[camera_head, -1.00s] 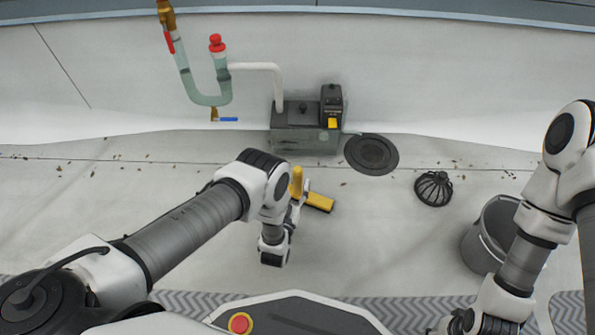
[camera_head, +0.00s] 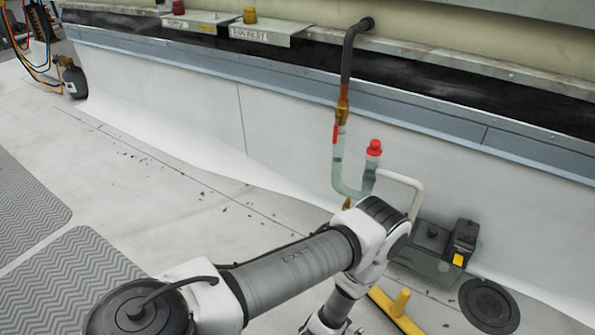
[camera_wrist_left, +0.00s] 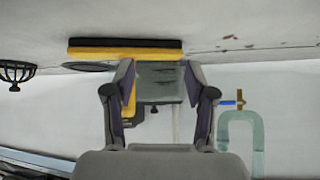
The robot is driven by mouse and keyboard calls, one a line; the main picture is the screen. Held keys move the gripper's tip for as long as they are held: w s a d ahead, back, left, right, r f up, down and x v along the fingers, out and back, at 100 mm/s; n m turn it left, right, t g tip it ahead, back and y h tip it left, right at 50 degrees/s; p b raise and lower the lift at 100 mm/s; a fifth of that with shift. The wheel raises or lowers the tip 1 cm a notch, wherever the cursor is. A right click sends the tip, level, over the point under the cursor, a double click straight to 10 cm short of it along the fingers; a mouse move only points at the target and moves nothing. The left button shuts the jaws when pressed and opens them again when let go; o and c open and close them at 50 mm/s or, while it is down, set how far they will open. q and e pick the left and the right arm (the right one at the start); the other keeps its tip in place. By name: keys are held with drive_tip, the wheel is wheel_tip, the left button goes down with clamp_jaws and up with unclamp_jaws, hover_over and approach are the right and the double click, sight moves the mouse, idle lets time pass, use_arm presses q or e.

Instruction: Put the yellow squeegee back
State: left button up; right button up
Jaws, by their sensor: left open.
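The yellow squeegee (camera_head: 399,307) is on the pale roof floor near the grey pump box, with its handle rising from the yellow bar; the frame's bottom edge cuts the bar. It also shows in the left wrist view (camera_wrist_left: 125,54), which looks upside down, with a black edge along the bar. My left gripper (camera_wrist_left: 160,78) is open and empty. Its left-pictured finger overlaps the squeegee's handle; whether they touch I cannot tell. In the head view only part of my left gripper shows at the bottom edge. My right gripper is in neither view.
The grey pump box (camera_head: 430,245) and round drain (camera_head: 489,305) lie beside the squeegee. A U-shaped pipe (camera_head: 350,185) with a red cap stands against the white wall. Grey mats (camera_head: 75,280) lie at left. Open floor between has small debris. A dark strainer (camera_wrist_left: 15,74) shows in the wrist view.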

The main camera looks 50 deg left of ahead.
use_arm(q)
drive_tip(key=s+r+g, duration=0.4)
drive_tip(key=s+r, duration=0.1)
drive_tip(key=s, duration=0.4)
drive_tip(key=s+a+r+g, duration=0.1)
drive_tip(key=s+r+g, duration=0.3)
drive_tip(key=s, duration=0.5)
drive_tip(key=shift+s+a+r+g+h, duration=0.15)
drive_tip(key=shift+s+r+g+h, duration=0.2)
drive_tip(key=shift+g, duration=0.15)
